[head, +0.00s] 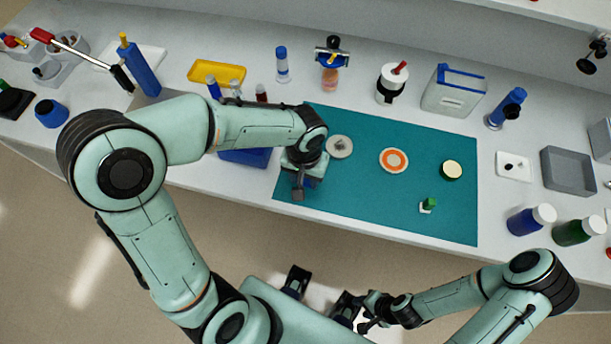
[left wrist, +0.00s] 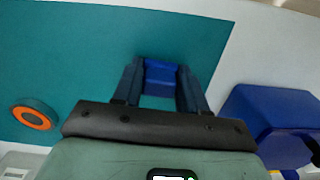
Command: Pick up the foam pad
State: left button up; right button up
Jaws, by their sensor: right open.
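A blue block-like piece, which I take to be the foam pad (left wrist: 160,72), sits between the fingertips of my left gripper (left wrist: 160,88) in the left wrist view. Both fingers appear to press against its sides. In the head view my left gripper (head: 308,178) points down over the left part of the teal mat (head: 330,205), and a bit of blue (head: 313,181) shows under it. Whether the pad touches the mat is hard to tell. My right gripper (head: 368,312) is open and empty, low in the head view, off the front of the bench.
On the mat are a grey disc (head: 339,146), an orange-ringed disc (head: 394,160), a dark round jar lid (head: 451,170) and a small green-topped item (head: 429,204). A blue bin (head: 245,157) lies just left of the mat. The front middle of the mat is clear.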

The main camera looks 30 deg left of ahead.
pick_arm(q)
jog(key=shift+c, duration=1.3)
jog(key=shift+r, duration=0.15)
notch_tip(320, 180, up, 20)
jog(key=p, duration=0.3)
pick_arm(e)
jog(key=r, duration=0.1)
jog(key=w+r, duration=0.1)
jog(key=r, duration=0.1)
jog(key=shift+w+r, duration=0.2)
jog(key=shift+w, duration=0.1)
